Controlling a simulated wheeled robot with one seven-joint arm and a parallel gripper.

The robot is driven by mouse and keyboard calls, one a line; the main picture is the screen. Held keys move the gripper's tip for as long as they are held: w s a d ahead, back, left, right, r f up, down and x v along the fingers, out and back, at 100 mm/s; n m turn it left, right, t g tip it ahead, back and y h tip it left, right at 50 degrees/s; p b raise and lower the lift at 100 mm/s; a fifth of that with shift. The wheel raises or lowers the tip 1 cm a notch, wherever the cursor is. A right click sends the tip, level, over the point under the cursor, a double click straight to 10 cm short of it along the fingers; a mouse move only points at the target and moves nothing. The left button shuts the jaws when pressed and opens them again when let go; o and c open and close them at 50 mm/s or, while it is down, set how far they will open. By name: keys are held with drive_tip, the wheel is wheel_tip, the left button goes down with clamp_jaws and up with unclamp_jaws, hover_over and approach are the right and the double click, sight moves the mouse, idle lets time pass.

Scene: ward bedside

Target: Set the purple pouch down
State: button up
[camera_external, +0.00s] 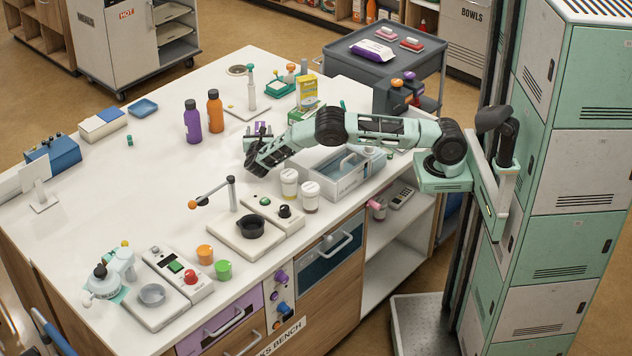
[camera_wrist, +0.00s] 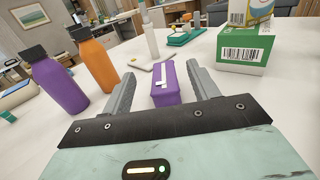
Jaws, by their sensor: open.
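The purple pouch (camera_wrist: 166,92), a small block with a white strip on top, shows in the wrist view between the two fingers of my gripper (camera_wrist: 160,73). White gap shows on both sides of it, so the fingers are open and apart from it. It appears to rest on the white counter (camera_external: 160,160); its near lower end is hidden by my gripper's body. In the external view my gripper (camera_external: 257,147) is low over the middle of the counter, with the pouch (camera_external: 262,128) just beyond it, partly hidden.
A purple bottle (camera_wrist: 58,85) and an orange bottle (camera_wrist: 93,57) stand left of the pouch. A green and white carton (camera_wrist: 244,48) stands at right. The counter's left middle is clear.

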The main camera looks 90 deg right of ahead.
drive_tip(key=shift+r, duration=2.4)
drive_tip(key=shift+a, duration=0.1)
